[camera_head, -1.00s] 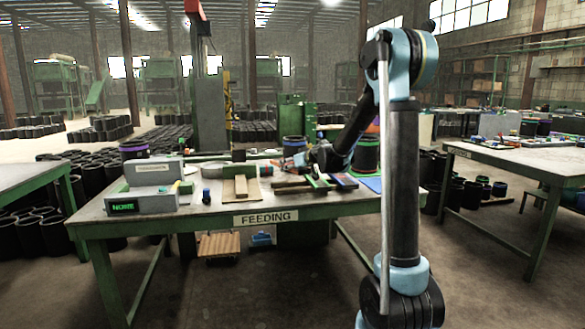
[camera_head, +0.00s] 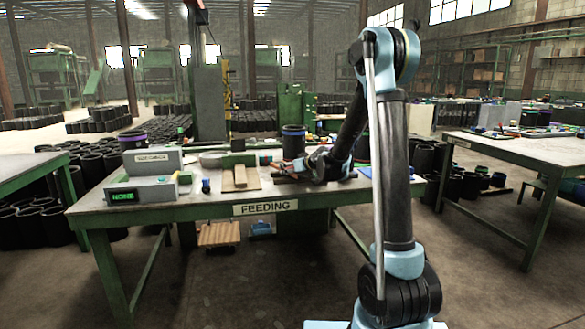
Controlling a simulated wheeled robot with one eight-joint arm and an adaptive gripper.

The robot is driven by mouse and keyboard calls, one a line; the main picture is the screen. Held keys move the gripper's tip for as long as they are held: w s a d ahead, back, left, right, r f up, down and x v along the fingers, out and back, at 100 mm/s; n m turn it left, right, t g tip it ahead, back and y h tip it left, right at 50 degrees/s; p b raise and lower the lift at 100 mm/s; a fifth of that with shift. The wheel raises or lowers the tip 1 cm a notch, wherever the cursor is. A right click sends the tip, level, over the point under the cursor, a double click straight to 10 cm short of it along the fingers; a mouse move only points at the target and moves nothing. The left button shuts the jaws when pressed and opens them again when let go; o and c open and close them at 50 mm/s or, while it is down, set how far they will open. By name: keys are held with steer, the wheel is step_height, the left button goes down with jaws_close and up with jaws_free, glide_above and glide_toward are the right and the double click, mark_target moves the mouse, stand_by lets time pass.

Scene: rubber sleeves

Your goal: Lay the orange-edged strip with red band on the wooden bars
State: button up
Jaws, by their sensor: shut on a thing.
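My gripper (camera_head: 284,176) is low over the right half of the FEEDING table (camera_head: 160,207), to the right of a pale wood block. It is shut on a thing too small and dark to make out. I cannot pick out the orange-edged strip with the red band for certain. Dark bar-like shapes lie around the gripper, but my wrist and forearm cover much of that area, so I cannot tell which are the wooden bars or whether the held thing touches them.
A pale wood block (camera_head: 240,176) lies on a board left of my gripper. A grey box with a green display (camera_head: 123,196) stands at the table's left. A dark pot with a blue band (camera_head: 293,141) stands behind my gripper. Another table (camera_head: 520,150) is at right.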

mark_target(305, 174)
steer(key=shift+f, duration=0.6)
stand_by(0.6)
steer(key=o, duration=1.2)
steer(key=shift+o, duration=0.2)
steer(key=shift+s, duration=0.1)
steer(key=v, duration=1.1)
steer(key=shift+d, duration=0.3)
steer(key=shift+s+d+r, duration=0.1)
steer(key=shift+s+d, duration=0.1)
steer(key=shift+s, duration=0.2)
steer(key=s+d+f+m+g+h, duration=0.2)
steer(key=s+d+f, duration=0.2)
steer(key=s, duration=1)
steer(key=s+d+f+m+g+h, duration=0.3)
steer(key=s+d, duration=0.6)
steer(key=s, duration=0.6)
steer(key=s+d+f+m+g+h, duration=0.2)
steer(key=s+d+f, duration=0.4)
steer(key=s, duration=0.8)
steer(key=shift+d+g+h, duration=0.6)
steer(key=shift+d+g, duration=0.1)
steer(key=shift+d, duration=0.1)
